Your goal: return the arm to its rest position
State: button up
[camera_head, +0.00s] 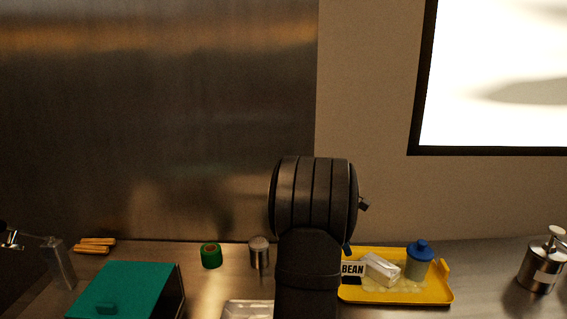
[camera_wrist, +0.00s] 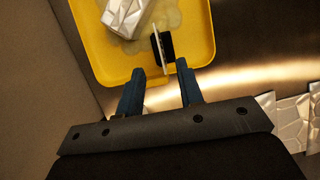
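My arm (camera_head: 308,270) rises in the middle of the camera_head view and hides most of my gripper; only a small blue finger part shows beside the yellow tray (camera_head: 400,298). In the wrist view my gripper (camera_wrist: 160,66) has its two blue fingers spread apart. A small black-and-white card (camera_wrist: 160,52) stands on the tray just beyond the fingertips, with a visible gap on each side. In the camera_head view this card (camera_head: 353,268) reads "BEAN". Nothing is seen held.
A white wrapped block (camera_head: 381,269) and a blue-lidded container (camera_head: 419,263) stand on the tray beside a pale spill. A green box (camera_head: 122,290), green roll (camera_head: 211,256) and metal shaker (camera_head: 259,253) are to the left. A metal pump bottle (camera_head: 543,263) is far right.

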aim_at(358, 261)
jog(key=x, duration=0.9)
jog(key=shift+d+f, duration=0.1)
jog(key=shift+f, duration=0.15)
jog(key=shift+d+r, duration=0.1)
jog(key=shift+r, duration=0.05)
notch_tip(358, 261, up, 3)
jog(key=shift+r, duration=0.25)
jog(key=s+d+r, duration=0.7)
jog(key=s, duration=0.2)
jog(key=s+d, duration=2.9)
jog(key=shift+s+f, duration=0.4)
jog(key=shift+f, duration=0.05)
jog(key=shift+w, duration=0.15)
